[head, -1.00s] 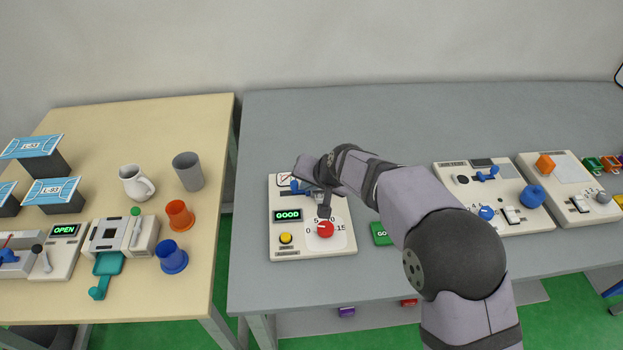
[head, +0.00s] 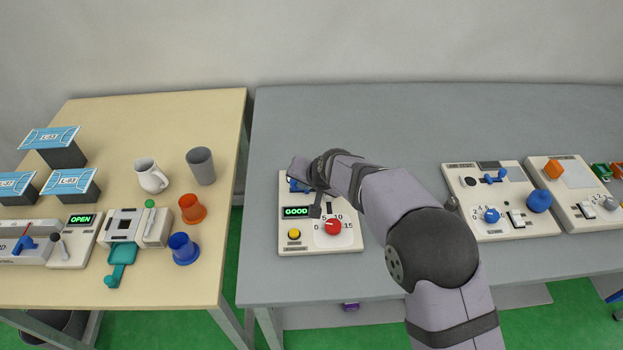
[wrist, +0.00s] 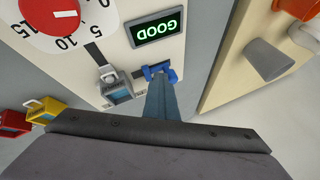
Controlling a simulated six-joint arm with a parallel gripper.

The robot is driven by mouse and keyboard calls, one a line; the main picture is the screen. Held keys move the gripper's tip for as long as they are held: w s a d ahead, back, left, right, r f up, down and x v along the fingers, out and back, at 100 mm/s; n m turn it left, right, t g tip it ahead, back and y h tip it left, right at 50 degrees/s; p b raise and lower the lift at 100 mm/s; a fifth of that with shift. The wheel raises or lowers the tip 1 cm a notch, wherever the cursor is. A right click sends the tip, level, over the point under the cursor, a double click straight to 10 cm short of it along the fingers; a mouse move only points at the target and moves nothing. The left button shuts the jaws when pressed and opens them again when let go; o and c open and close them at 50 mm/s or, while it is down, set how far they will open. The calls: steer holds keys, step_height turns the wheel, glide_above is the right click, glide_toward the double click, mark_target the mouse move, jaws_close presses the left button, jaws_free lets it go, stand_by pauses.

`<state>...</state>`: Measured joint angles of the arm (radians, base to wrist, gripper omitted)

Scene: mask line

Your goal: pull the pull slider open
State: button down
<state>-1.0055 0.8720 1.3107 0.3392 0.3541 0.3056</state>
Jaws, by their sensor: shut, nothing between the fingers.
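A white panel (head: 342,248) on the grey table carries a lit GOOD display (head: 296,212), a red dial (head: 333,227) and a yellow button (head: 294,234). A blue handle (head: 293,185) sits at its back left, partly hidden by my arm. In the wrist view, my gripper (wrist: 160,80) is shut and empty, its tips over or against the blue handle (wrist: 147,72); contact is unclear. Beside it, a dark slot (wrist: 93,52) and a grey block (wrist: 117,90) show on the panel. Which part is the pull slider I cannot tell for sure.
The wooden table (head: 110,125) on the left holds a white mug (head: 148,176), a grey cup (head: 201,166), orange and blue cups and other panels. Another panel (head: 470,228) stands right of my arm. The back of the grey table is clear.

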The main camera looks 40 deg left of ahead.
steer(key=shift+s+a+r, duration=0.15)
steer(key=shift+s, duration=0.1)
steer(key=shift+r, duration=0.25)
steer(key=p+v, duration=0.1)
steer(key=v, duration=0.8)
steer(key=shift+w+d, duration=0.15)
steer(key=shift+d, duration=0.3)
